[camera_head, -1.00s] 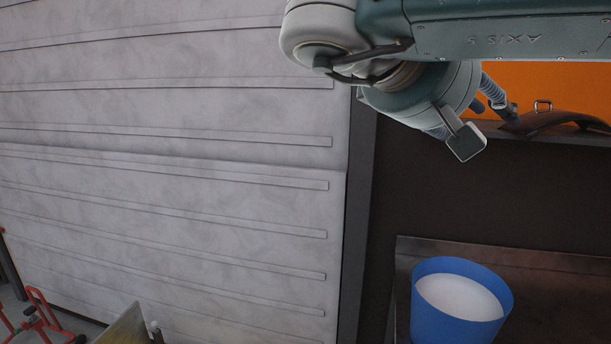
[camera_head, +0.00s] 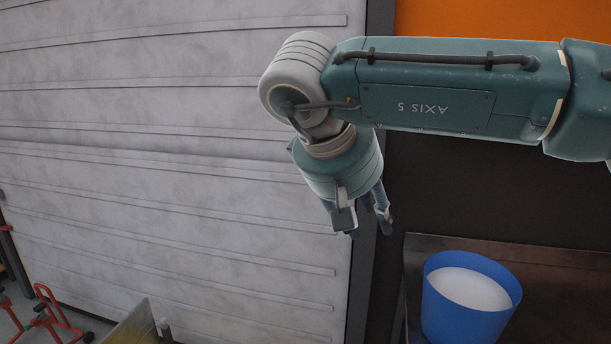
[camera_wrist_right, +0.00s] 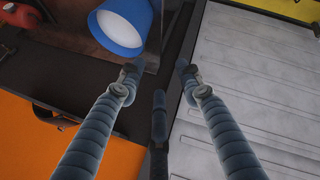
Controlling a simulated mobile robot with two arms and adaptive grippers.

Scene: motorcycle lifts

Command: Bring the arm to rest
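My right arm (camera_head: 440,95) comes in from the right in the head view and bends downward at the wrist. My right gripper (camera_head: 370,230) hangs from it, in front of the dark post beside the grey slatted door. In the right wrist view the gripper's (camera_wrist_right: 158,72) segmented fingers are spread, with nothing between them. It is open and empty, clear of any surface as far as I can see. My left gripper is in no view.
A blue bucket (camera_head: 458,320) with a white inside stands on a dark metal bench (camera_head: 420,255) at lower right. The grey slatted door (camera_head: 170,170) fills the left. A red metal frame (camera_head: 45,315) stands at lower left. A red container (camera_wrist_right: 15,14) shows in the wrist view.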

